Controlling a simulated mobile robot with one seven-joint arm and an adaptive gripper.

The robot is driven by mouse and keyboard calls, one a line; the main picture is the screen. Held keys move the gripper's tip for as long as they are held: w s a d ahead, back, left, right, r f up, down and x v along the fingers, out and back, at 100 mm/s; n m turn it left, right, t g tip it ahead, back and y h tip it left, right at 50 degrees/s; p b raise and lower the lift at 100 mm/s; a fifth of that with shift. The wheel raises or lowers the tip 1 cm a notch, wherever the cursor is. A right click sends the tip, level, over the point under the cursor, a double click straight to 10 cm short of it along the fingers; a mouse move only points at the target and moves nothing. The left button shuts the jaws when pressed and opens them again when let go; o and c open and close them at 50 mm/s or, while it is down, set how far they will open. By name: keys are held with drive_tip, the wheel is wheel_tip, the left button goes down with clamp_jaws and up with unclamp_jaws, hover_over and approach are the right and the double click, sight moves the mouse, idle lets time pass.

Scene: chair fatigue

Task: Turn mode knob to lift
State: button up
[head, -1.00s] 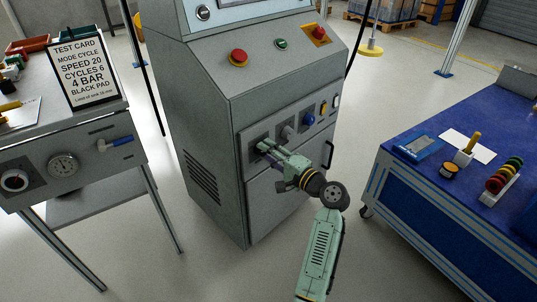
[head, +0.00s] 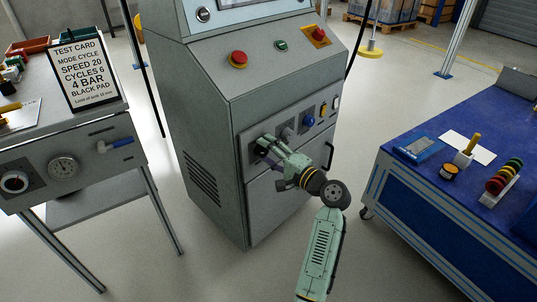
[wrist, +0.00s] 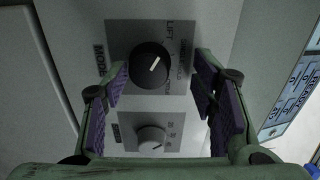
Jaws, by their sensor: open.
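The mode knob (wrist: 150,64) is round and black with a white pointer line, on a grey plate marked MODE in the wrist view. Its pointer slants up and right, roughly toward the printed word LIFT (wrist: 171,30); another label, hard to read, stands at the plate's right. My gripper (wrist: 160,72) is open, its purple pads on either side of the knob, with a gap visible at the right pad. I cannot tell whether the left pad touches. In the head view my gripper (head: 265,150) is at the left end of the cabinet's control row and largely hides the knob.
A smaller grey knob (wrist: 151,138) sits on the plate below in the wrist view. The cabinet (head: 215,120) has a red button (head: 238,59) above. A test card (head: 86,72) stands on the left bench. A blue cart (head: 400,200) is at right.

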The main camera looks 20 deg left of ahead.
drive_tip(key=o, duration=0.6)
drive_tip(key=r, duration=0.7)
drive_tip(key=shift+w+r, duration=0.3)
drive_tip(key=shift+r, duration=0.05)
drive_tip(key=shift+d+r, duration=0.15)
drive_tip(key=shift+r, duration=0.6)
drive_tip(key=shift+m+g+h, duration=0.3)
drive_tip(key=f, duration=0.4)
drive_tip(key=shift+a, duration=0.35)
drive_tip(key=shift+c, duration=0.5)
drive_tip(key=shift+s+d+f+p, duration=0.1)
drive_tip(key=shift+s+d+p, duration=0.05)
drive_tip(key=shift+d+p, duration=0.2)
drive_tip(key=shift+c, duration=0.9)
drive_tip(key=shift+s+d+r, duration=0.3)
drive_tip(key=shift+s+d, duration=0.2)
drive_tip(key=shift+d, duration=0.1)
drive_tip(key=c, duration=0.3)
drive_tip(key=p, duration=0.3)
approach(260, 133)
drive_tip(key=shift+s+d+f, duration=0.15)
drive_tip(key=shift+s+d, duration=0.35)
drive_tip(key=shift+d, duration=0.25)
drive_tip(key=shift+s+d+f, duration=0.15)
drive_tip(key=shift+s+d, duration=0.4)
drive_tip(key=shift+d, duration=0.2)
drive_tip(key=shift+s+d+f, duration=0.15)
drive_tip(key=shift+s+d, duration=0.35)
drive_tip(key=shift+d, duration=0.25)
